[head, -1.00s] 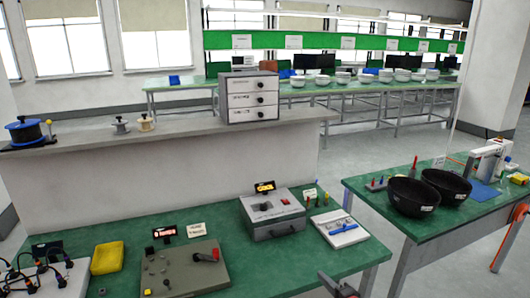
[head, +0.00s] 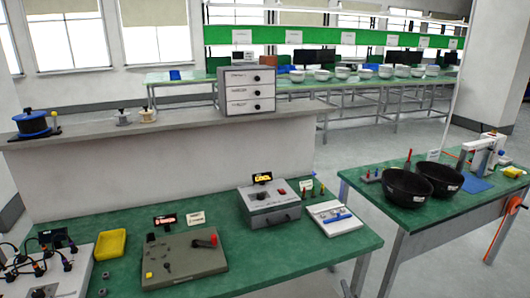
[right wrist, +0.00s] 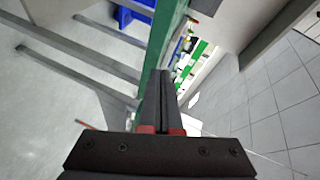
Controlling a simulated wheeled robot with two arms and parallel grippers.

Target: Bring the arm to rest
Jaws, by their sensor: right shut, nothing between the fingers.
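My right gripper (right wrist: 160,82) is shut and empty in the right wrist view, its two dark fingers together. Beyond it are the green table edge (right wrist: 167,35), grey table legs and the tiled floor. My left gripper is not in view.
The near table holds a grey box with a lit display (head: 270,208), a panel with a red lever (head: 184,257), a yellow tray (head: 109,244) and a white tray (head: 334,217). A second table at the right bears black bowls (head: 407,187). Floor shows between the tables.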

